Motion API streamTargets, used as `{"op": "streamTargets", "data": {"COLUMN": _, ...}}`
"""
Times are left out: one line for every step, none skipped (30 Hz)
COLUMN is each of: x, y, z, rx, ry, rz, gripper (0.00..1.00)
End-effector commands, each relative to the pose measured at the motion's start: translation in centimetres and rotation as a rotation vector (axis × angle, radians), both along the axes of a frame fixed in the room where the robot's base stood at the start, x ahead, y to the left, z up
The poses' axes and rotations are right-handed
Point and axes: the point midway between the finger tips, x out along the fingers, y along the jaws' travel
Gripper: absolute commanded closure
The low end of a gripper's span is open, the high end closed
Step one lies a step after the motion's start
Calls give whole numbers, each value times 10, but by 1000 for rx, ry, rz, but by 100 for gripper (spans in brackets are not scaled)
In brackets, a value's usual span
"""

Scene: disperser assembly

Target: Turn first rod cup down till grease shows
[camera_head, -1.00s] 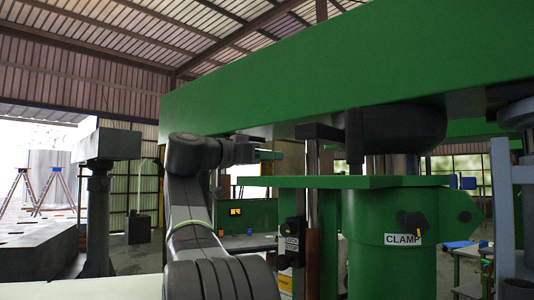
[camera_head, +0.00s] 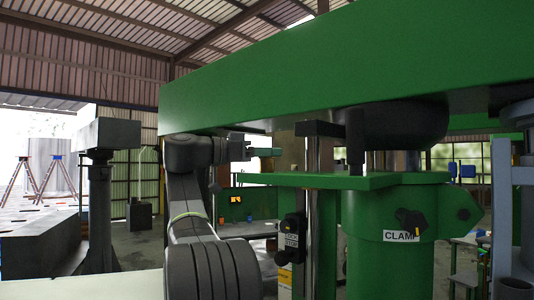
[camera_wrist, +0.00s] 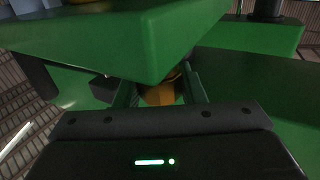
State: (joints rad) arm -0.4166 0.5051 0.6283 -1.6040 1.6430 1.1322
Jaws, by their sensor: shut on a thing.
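My gripper (camera_head: 264,152) reaches in under the big green beam (camera_head: 340,75), near the upright steel rod (camera_head: 312,210). In the wrist view its two dark green fingers stand on either side of a brass-coloured part, which looks like the rod cup (camera_wrist: 160,95), and are shut on it. The cup's upper part is hidden behind a green block (camera_wrist: 130,45). The cup cannot be made out in the head view. I see no grease in either view.
A green column marked CLAMP (camera_head: 395,237) stands right of the rod, with a green plate (camera_head: 350,181) on top. A black stop box (camera_head: 291,232) sits by the rod. The beam hangs close above my arm. A grey post (camera_head: 98,200) stands at left.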

Motion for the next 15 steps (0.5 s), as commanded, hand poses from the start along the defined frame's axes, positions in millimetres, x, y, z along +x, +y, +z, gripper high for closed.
{"op": "streamTargets", "data": {"x": 0, "y": 1, "z": 2, "rx": -3, "ry": -2, "rz": 4, "gripper": 86}}
{"op": "streamTargets", "data": {"x": 0, "y": 1, "z": 2, "rx": -3, "ry": -2, "rz": 4, "gripper": 60}}
{"op": "streamTargets", "data": {"x": 0, "y": 1, "z": 2, "rx": -3, "ry": -2, "rz": 4, "gripper": 52}}
{"op": "streamTargets", "data": {"x": 0, "y": 1, "z": 1, "rx": -2, "ry": -2, "rz": 4, "gripper": 46}}
{"op": "streamTargets", "data": {"x": 0, "y": 1, "z": 1, "rx": -2, "ry": -2, "rz": 4, "gripper": 42}}
{"op": "streamTargets", "data": {"x": 0, "y": 1, "z": 1, "rx": -2, "ry": -2, "rz": 3, "gripper": 42}}
{"op": "streamTargets", "data": {"x": 0, "y": 0, "z": 1, "rx": -3, "ry": -1, "rz": 3, "gripper": 42}}
{"op": "streamTargets", "data": {"x": 0, "y": 0, "z": 1, "rx": -2, "ry": -1, "rz": 3, "gripper": 42}}
{"op": "streamTargets", "data": {"x": 0, "y": 0, "z": 1, "rx": -2, "ry": -1, "rz": 3, "gripper": 42}}
{"op": "streamTargets", "data": {"x": 0, "y": 0, "z": 1, "rx": -2, "ry": -1, "rz": 3, "gripper": 42}}
{"op": "streamTargets", "data": {"x": 0, "y": 0, "z": 1, "rx": -2, "ry": -1, "rz": 2, "gripper": 42}}
{"op": "streamTargets", "data": {"x": 0, "y": 0, "z": 1, "rx": -2, "ry": -1, "rz": 2, "gripper": 42}}
{"op": "streamTargets", "data": {"x": 0, "y": 1, "z": 1, "rx": -2, "ry": -1, "rz": 2, "gripper": 42}}
{"op": "streamTargets", "data": {"x": 0, "y": 2, "z": 1, "rx": -1, "ry": 0, "rz": 3, "gripper": 42}}
{"op": "streamTargets", "data": {"x": -1, "y": 4, "z": 0, "rx": -1, "ry": 0, "rz": 3, "gripper": 42}}
